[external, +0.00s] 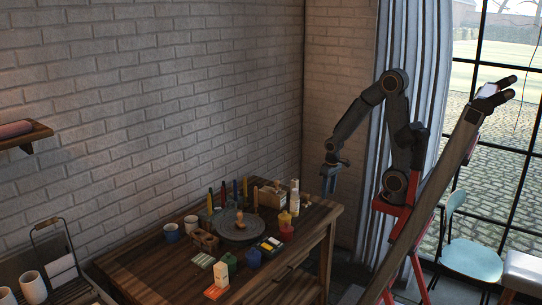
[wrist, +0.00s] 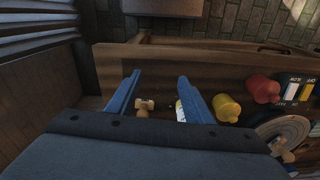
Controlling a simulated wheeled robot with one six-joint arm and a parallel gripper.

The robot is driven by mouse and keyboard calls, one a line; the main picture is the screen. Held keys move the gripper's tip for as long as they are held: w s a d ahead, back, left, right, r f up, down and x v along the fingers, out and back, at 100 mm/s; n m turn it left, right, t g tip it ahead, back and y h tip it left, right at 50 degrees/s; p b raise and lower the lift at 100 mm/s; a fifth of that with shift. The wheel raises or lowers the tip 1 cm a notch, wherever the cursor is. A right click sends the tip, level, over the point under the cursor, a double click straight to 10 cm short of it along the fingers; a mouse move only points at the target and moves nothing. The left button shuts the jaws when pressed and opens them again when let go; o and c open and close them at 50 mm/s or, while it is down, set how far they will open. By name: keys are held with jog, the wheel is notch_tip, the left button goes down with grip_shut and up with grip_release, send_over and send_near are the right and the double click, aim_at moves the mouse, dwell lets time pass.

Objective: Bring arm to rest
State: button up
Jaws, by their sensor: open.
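My arm (external: 372,105) rises from its red mount on the right and bends over toward the table's back right corner. My gripper (external: 334,162) hangs there, pointing down, above the tabletop. In the wrist view its two blue fingers (wrist: 159,82) stand apart with nothing held between them.
The wooden table (external: 150,262) also bears a red bottle (external: 285,220), a yellow one (external: 293,203), white bottles, cups (external: 172,233), and several upright coloured sticks. A brick wall is behind. A grey curtain and window are on the right, with a pale blue chair (external: 470,260).

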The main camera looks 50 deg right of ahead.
jog(key=shift+s+a+f+n, duration=0.1)
jog(key=shift+s+n, duration=0.25)
jog(key=shift+s, duration=0.2)
jog(key=shift+s+a+f+n, duration=0.1)
jog(key=shift+s+n, duration=0.25)
jog(key=shift+s, duration=0.2)
dwell(0.5)
